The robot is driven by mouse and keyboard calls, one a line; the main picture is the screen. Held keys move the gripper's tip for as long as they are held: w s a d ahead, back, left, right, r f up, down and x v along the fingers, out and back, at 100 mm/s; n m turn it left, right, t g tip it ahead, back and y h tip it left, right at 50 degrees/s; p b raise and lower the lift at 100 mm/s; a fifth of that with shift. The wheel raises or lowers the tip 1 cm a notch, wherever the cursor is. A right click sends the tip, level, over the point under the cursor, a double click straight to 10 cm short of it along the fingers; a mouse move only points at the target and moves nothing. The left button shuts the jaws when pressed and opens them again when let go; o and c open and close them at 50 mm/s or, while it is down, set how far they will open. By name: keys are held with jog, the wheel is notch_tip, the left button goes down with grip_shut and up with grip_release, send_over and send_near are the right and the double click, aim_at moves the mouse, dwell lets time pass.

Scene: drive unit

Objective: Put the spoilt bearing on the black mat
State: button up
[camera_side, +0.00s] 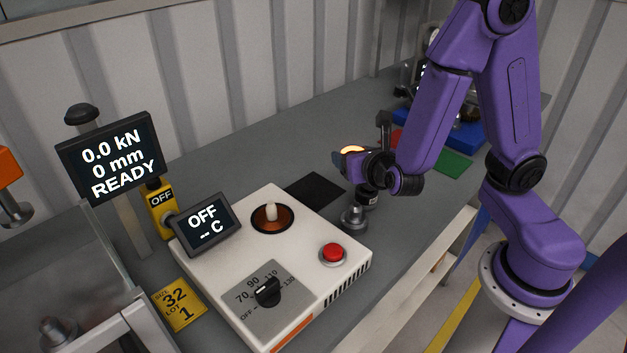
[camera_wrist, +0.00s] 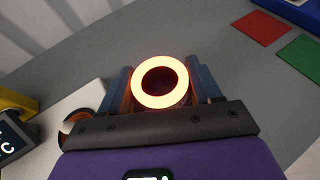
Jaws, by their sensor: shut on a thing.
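The bearing is a ring glowing orange-yellow (camera_wrist: 160,102) between the fingers of my gripper (camera_wrist: 160,86) in the wrist view. In the side view the glowing bearing (camera_side: 352,149) shows at the tip of my gripper (camera_side: 350,157), which is shut on it and holds it above the grey bench. The black mat (camera_side: 314,188) lies flat on the bench behind the heater, to the left of and below my gripper. I cannot make out the mat in the wrist view.
A white heater (camera_side: 300,262) with a red button (camera_side: 333,252) and a display reading OFF (camera_side: 207,222) stands in front. A grey metal part (camera_side: 353,218) stands beside it. Green (camera_side: 452,163) and red (camera_wrist: 262,27) mats and a blue tray (camera_side: 465,136) lie farther back.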

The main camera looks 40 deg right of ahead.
jog(key=shift+w+f, duration=1.4)
jog(key=shift+w, duration=1.75)
send_over(313, 191)
notch_tip(313, 191, down, 6)
jog(key=shift+s+d+r, duration=0.1)
jog(key=shift+f, duration=1.65)
jog(key=shift+f, duration=0.1)
jog(key=o, duration=1.2)
jog(key=shift+o, duration=0.2)
jog(key=shift+s+a+r, duration=0.2)
jog(key=shift+a+r, duration=0.05)
jog(key=v, duration=1.1)
jog(key=shift+s+a, duration=0.1)
